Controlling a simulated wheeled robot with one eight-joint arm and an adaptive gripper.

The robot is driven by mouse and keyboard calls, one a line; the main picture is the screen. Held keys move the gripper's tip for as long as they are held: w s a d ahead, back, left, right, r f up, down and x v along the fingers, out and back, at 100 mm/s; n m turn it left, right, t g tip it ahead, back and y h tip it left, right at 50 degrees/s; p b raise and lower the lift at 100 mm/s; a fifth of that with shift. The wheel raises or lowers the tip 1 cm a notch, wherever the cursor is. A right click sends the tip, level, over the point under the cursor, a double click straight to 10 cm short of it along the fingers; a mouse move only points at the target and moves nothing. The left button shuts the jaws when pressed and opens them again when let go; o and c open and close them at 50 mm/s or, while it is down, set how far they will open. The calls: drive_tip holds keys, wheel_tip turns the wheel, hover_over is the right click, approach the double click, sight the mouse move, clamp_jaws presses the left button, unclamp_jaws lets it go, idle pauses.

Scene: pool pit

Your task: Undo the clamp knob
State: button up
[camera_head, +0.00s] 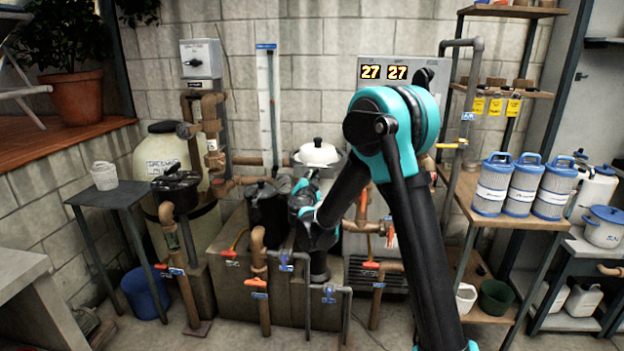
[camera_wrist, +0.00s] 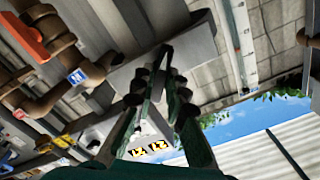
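In the head view, a white domed lid with a small black knob (camera_head: 317,142) sits behind my arm's end. A black lidded canister (camera_head: 264,203) stands just left of the arm's end, and a black-lidded pump pot (camera_head: 176,187) is farther left. My gripper (camera_wrist: 160,62) points away from the wrist camera, its two dark fingers apart with a gap between them and nothing seen held.
Brown pipes and an orange handle (camera_wrist: 24,38) fill the wrist view's left. A grey panel showing two 27 readings (camera_head: 388,72) is on the block wall. Filter cartridges (camera_head: 525,188) stand on the right shelf. A blue bucket (camera_head: 146,292) is on the floor at left.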

clamp_jaws()
drive_tip(key=n, duration=0.9)
drive_tip(key=shift+n, duration=0.4)
drive_tip(key=n, duration=0.3)
drive_tip(key=shift+n, duration=0.4)
drive_tip(key=n, duration=1.3)
drive_tip(key=o, duration=0.9)
unclamp_jaws()
drive_tip(key=shift+c, duration=0.2)
